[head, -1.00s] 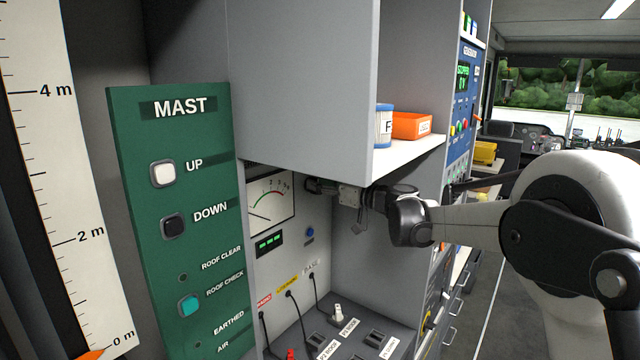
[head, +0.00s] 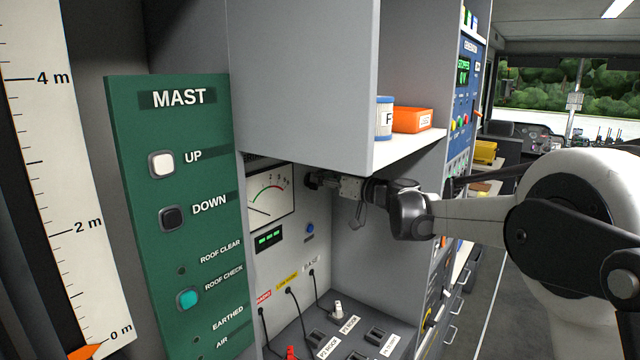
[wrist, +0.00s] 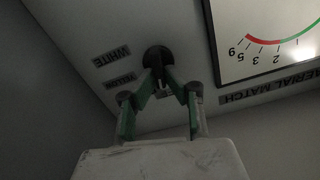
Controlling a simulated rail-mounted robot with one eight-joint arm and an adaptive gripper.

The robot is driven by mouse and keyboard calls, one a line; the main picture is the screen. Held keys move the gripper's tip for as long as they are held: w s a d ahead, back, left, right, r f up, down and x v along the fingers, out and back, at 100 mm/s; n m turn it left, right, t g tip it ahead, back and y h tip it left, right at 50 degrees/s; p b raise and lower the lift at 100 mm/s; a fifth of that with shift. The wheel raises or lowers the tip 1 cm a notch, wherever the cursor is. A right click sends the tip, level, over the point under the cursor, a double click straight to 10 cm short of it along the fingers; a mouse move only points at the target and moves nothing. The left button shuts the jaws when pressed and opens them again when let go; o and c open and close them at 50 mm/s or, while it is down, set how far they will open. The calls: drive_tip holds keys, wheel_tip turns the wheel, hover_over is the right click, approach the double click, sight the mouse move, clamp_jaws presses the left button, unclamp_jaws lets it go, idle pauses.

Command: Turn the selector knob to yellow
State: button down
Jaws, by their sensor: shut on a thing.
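The selector knob (wrist: 158,58) is a dark round knob on the pale panel, left of the meter in the wrist view. A WHITE label (wrist: 111,57) and a smaller label that seems to read YELLOW (wrist: 120,79) lie left of it, upside down. My gripper (wrist: 159,77) has its green-edged fingers closed in on the knob's near side. In the head view my gripper (head: 318,181) reaches in under the overhead cabinet, at the panel right of the meter. The fingers hide part of the knob, and I cannot tell which label it points to.
The aerial match meter (wrist: 270,40) is close beside the knob. The overhead cabinet (head: 300,75) hangs just above my gripper. A side wall (head: 385,265) stands right of the recess, and plugs and cables (head: 337,307) fill the desk below.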

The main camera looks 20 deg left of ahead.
drive_tip(key=shift+w+d+f+m+b, duration=0.15)
drive_tip(key=shift+m+b, duration=0.8)
drive_tip(key=shift+m, duration=1.25)
drive_tip(key=shift+w+a+f+m+b, duration=0.15)
drive_tip(key=shift+m+b, duration=0.85)
drive_tip(key=shift+m, duration=1.2)
drive_tip(key=shift+w+d+f+m+b, duration=0.2)
drive_tip(key=shift+m+b, duration=0.75)
drive_tip(key=shift+m, duration=1.55)
drive_tip(key=c, duration=1.8)
unclamp_jaws()
drive_tip(key=v, duration=1.2)
